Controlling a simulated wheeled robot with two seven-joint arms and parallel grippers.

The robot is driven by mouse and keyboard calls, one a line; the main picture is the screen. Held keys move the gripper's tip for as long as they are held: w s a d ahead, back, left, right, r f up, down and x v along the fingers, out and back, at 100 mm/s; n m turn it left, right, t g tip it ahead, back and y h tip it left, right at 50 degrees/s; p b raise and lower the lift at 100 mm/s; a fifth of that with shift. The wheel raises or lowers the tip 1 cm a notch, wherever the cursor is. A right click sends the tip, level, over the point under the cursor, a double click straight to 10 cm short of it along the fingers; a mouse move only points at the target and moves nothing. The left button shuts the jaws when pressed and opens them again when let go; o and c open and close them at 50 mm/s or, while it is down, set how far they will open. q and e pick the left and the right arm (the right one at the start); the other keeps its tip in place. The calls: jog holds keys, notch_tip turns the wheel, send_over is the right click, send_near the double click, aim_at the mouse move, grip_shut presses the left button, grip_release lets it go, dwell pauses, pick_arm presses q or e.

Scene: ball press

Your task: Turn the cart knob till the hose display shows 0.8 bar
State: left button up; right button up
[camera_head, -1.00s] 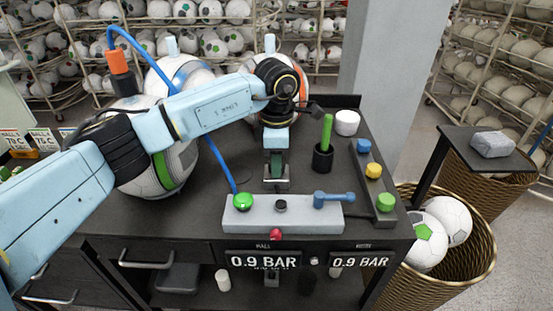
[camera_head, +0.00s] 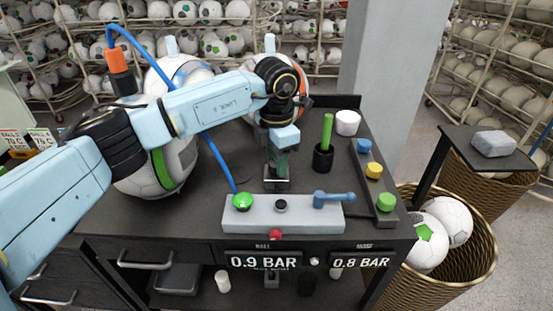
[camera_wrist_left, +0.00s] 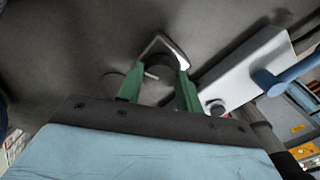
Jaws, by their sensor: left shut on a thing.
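My left gripper (camera_head: 277,184) points down at the cart top behind the grey valve block (camera_head: 262,222). In the left wrist view its green fingers (camera_wrist_left: 160,80) are shut on a dark round knob (camera_wrist_left: 161,65), which is mostly hidden in the head view. Two displays hang on the cart's front edge. The left display (camera_head: 263,261) reads 0.9 BAR and the right display (camera_head: 361,261) reads 0.8 BAR. Their small labels are too blurred to read surely. My right gripper is not in view.
The block carries a green button (camera_head: 242,202) and a blue lever (camera_head: 333,198). A blue hose (camera_head: 217,158) runs down to it. A black cup (camera_head: 323,158) with a green stick stands right of my gripper. A large ball (camera_head: 160,172) sits at the left.

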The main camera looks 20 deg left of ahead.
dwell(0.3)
pick_arm(q)
jog(key=o, duration=1)
notch_tip(320, 180, up, 13)
jog(key=shift+r+b, duration=0.2)
jog(key=shift+b, duration=0.1)
